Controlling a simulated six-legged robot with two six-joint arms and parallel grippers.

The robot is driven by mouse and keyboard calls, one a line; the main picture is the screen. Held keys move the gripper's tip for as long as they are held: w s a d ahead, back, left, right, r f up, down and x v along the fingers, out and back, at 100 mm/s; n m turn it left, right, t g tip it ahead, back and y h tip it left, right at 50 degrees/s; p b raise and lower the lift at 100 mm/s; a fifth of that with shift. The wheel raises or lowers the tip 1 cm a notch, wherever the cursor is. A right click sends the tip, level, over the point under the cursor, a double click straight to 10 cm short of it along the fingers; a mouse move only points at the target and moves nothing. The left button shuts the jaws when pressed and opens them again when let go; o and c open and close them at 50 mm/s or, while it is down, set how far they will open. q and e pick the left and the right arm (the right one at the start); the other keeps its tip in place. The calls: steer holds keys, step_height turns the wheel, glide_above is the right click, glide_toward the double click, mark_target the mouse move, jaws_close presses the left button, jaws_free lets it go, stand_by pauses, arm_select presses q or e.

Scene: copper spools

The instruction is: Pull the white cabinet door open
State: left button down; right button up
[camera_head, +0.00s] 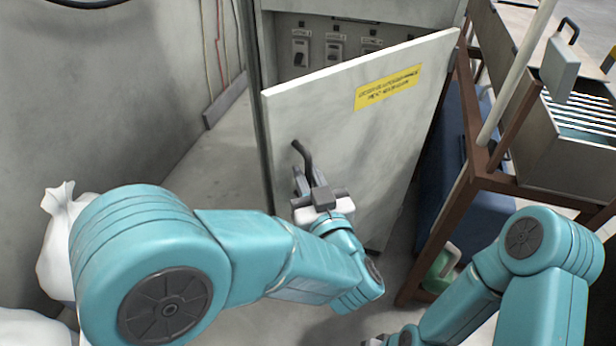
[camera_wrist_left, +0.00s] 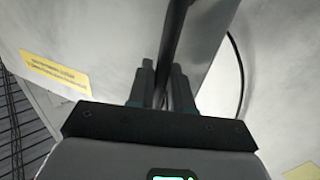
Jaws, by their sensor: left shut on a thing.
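The white cabinet door (camera_head: 350,130) stands ajar, swung out from the grey cabinet (camera_head: 262,30), with switches showing behind its top edge. A yellow label (camera_head: 387,88) is on its upper right. Its dark curved handle (camera_head: 302,155) is near the left edge. My left gripper (camera_head: 311,180) is shut on the handle. In the left wrist view the dark handle bar (camera_wrist_left: 174,45) runs between the two fingers (camera_wrist_left: 160,88), and the white door (camera_wrist_left: 110,40) fills the background. My right arm shows at the lower right of the head view; its gripper is mostly cut off at the bottom edge.
A brown metal frame (camera_head: 470,165) stands close to the door's right side, with a grey box (camera_head: 565,135) of slats on it. A white sack (camera_head: 58,240) lies at the left by the wall. A green container (camera_head: 440,268) is on the floor below the frame.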

arm_select(q)
steer(key=c, duration=1.2)
jaws_free()
steer(key=shift+c, duration=0.2)
step_height(320, 180, up, 20)
steer(key=p, duration=0.4)
